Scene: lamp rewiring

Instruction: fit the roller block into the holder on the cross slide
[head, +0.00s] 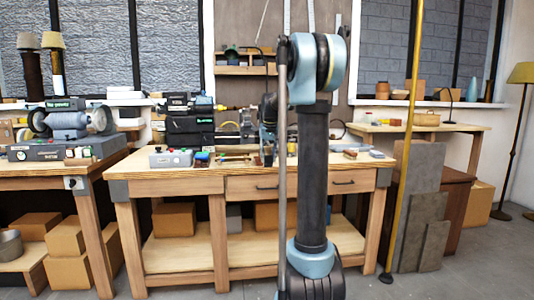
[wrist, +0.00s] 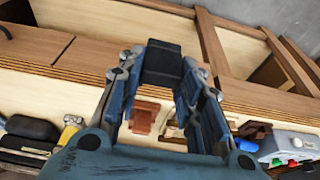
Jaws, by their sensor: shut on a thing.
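In the wrist view my gripper (wrist: 162,74) is shut on a dark block, the roller block (wrist: 163,60), held between its two fingertips. The bench's front edge and drawer fronts show behind the block. In the head view my gripper (head: 268,135) is small and partly hidden by my arm, just above the workbench (head: 150,186); the block cannot be made out there. I cannot clearly pick out the cross slide or its holder in either view.
A grey box with red and green buttons (head: 170,158) stands at the bench's left; it also shows in the wrist view (wrist: 288,147). A reddish-brown block (wrist: 144,116) lies near the bench edge. A grinder (head: 70,122) stands on the left bench. A yellow pole (head: 405,150) rises at right.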

